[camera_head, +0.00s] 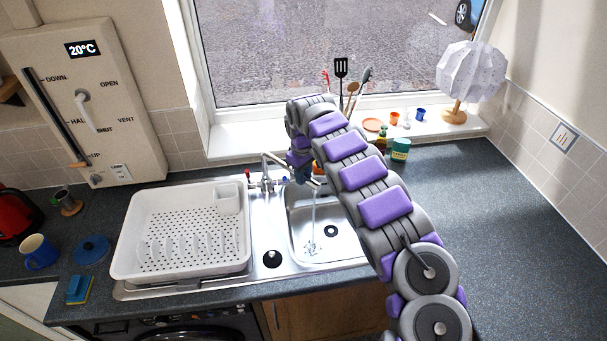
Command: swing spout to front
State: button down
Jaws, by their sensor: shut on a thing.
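The tap (267,180) stands behind the sink, with a red-topped handle on its left and a blue one on its right. Its silver spout (276,160) reaches from the tap to the right, towards the right-hand basin (300,235). A thin stream of water (313,215) falls into that basin. My gripper (304,175) is at the spout's outer end, shut on it. My own arm comes in from the lower right and hides part of the basin and the fingers' exact grip.
A white dish rack (125,265) covers the drainer left of the tap. A green-labelled jar (400,150) stands behind my arm, below the windowsill (240,143). A utensil pot's spatula (341,68) and a white lamp (468,70) rise by the window. The right worktop (500,230) is clear.

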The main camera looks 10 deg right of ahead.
jog(key=shift+s+a+m, duration=0.4)
jog(key=shift+a+m, duration=0.05)
jog(key=shift+a, duration=0.2)
jog(key=shift+s+a+m, duration=0.4)
jog(key=shift+a, duration=0.3)
jog(key=shift+s+a+m, duration=0.4)
jog(key=shift+a+m, duration=0.05)
jog(key=shift+a, duration=0.2)
jog(key=c, duration=0.9)
grip_release()
jog(key=shift+o, duration=0.2)
notch_tip(320, 180, up, 17)
jog(key=shift+a+r, duration=0.15)
jog(key=shift+a, duration=0.2)
jog(key=shift+s, duration=0.1)
